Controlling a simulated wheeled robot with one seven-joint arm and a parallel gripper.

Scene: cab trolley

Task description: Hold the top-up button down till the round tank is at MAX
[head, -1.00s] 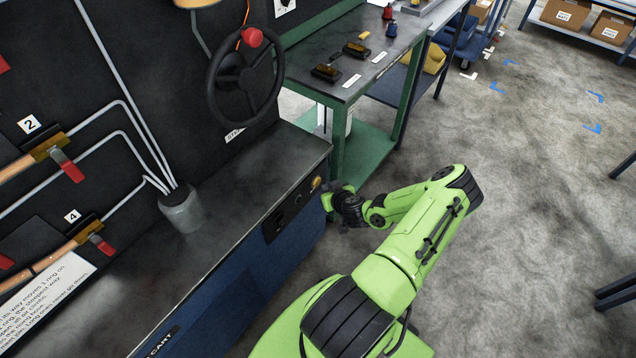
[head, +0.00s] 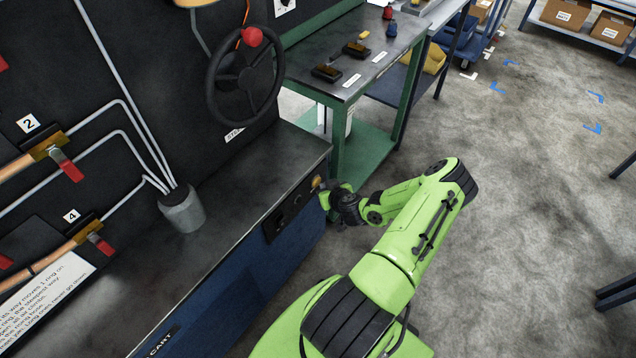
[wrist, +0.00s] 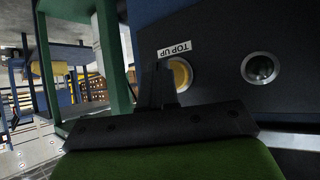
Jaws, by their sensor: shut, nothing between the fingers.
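The yellow top-up button (head: 316,183) sits on the dark panel at the right end of the blue cart's front. In the wrist view the yellow button (wrist: 180,74) has a metal ring and a "TOP UP" label (wrist: 174,49) beside it. My gripper (wrist: 163,80) is shut and empty, its fingertips overlapping the button's left edge; I cannot tell whether they touch it. In the head view my gripper (head: 327,198) is close to the panel, its tips partly hidden. A grey round pot (head: 182,209) with pipes running into it stands on the cart top. No MAX mark is readable.
A dark round fitting (wrist: 260,68) sits beside the button. A black handwheel (head: 245,75) with a red knob is above the cart. A green bench (head: 345,85) stands close behind my gripper. The floor (head: 540,190) to the right is open.

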